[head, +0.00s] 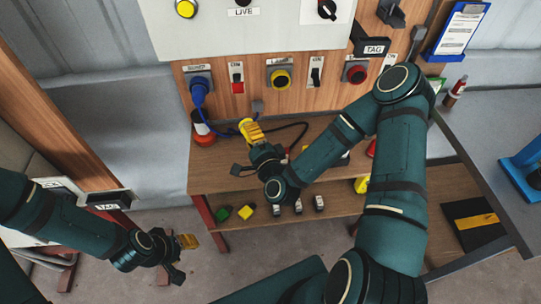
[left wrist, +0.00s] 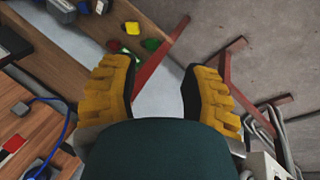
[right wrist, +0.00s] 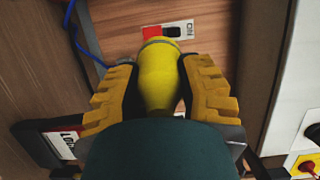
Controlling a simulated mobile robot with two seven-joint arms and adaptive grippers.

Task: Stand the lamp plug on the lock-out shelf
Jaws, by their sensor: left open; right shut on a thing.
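The yellow plug (right wrist: 158,75) is held between the fingers of my right gripper (head: 252,132); I take it for the lamp plug. In the head view, its end (head: 245,122) shows just past the fingertips, above the bench and in front of the socket panel. My left gripper (head: 188,241) is open and empty, low in front of the bench's left end. A dark-framed sign (right wrist: 68,143) beginning "LO" shows in the right wrist view, partly behind my gripper. I cannot tell for sure which surface is the lock-out shelf.
A blue plug (head: 199,92) with a cable hangs at the panel's left. A yellow socket (head: 279,76) and red socket (head: 356,72) are to its right. A red-and-white object (head: 203,132) stands on the bench. Small blocks (head: 223,213) lie lower down. My right arm hides much of the bench.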

